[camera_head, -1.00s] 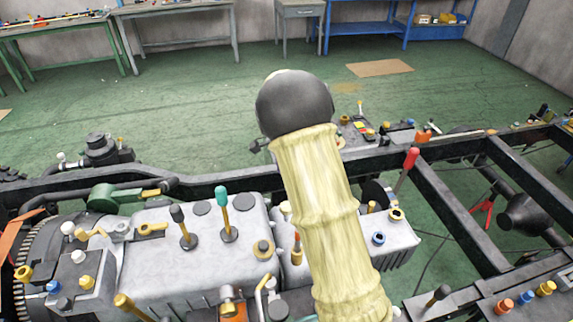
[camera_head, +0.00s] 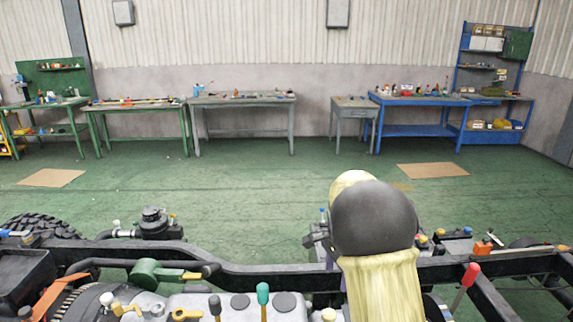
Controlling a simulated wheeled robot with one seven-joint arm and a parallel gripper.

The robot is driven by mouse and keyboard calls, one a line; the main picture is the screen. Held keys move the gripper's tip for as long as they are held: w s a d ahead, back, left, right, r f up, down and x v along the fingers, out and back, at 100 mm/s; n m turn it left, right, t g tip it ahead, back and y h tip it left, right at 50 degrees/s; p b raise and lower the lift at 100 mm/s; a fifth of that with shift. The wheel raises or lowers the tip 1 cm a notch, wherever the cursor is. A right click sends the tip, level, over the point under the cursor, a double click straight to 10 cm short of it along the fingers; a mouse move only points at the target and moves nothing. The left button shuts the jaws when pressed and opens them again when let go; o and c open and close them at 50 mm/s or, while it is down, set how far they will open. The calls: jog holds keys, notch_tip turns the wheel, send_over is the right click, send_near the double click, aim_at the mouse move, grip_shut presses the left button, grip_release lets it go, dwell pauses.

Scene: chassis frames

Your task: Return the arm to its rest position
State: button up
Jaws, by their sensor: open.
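My arm (camera_head: 382,285) rises from the bottom edge, right of the middle, in a pale yellow sleeve. It ends in view at a dark round joint (camera_head: 373,218), with a bit of yellow link behind it. My gripper cannot be made out; the arm in front may hide it. A small dark part shows at the joint's left side, but I cannot tell what it is.
A dark vehicle chassis (camera_head: 262,271) spans the foreground below and beside my arm. It carries a teal-topped lever (camera_head: 262,297) and a red-topped lever (camera_head: 467,280). Green floor (camera_head: 240,190) lies open beyond. A grey workbench (camera_head: 243,101) and a blue workbench (camera_head: 418,100) stand along the back wall.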

jog(key=s+n+t, duration=0.2)
jog(key=s+n, duration=1.2)
jog(key=s, duration=0.7)
jog(key=shift+s+a+f, duration=0.2)
jog(key=shift+s, duration=0.2)
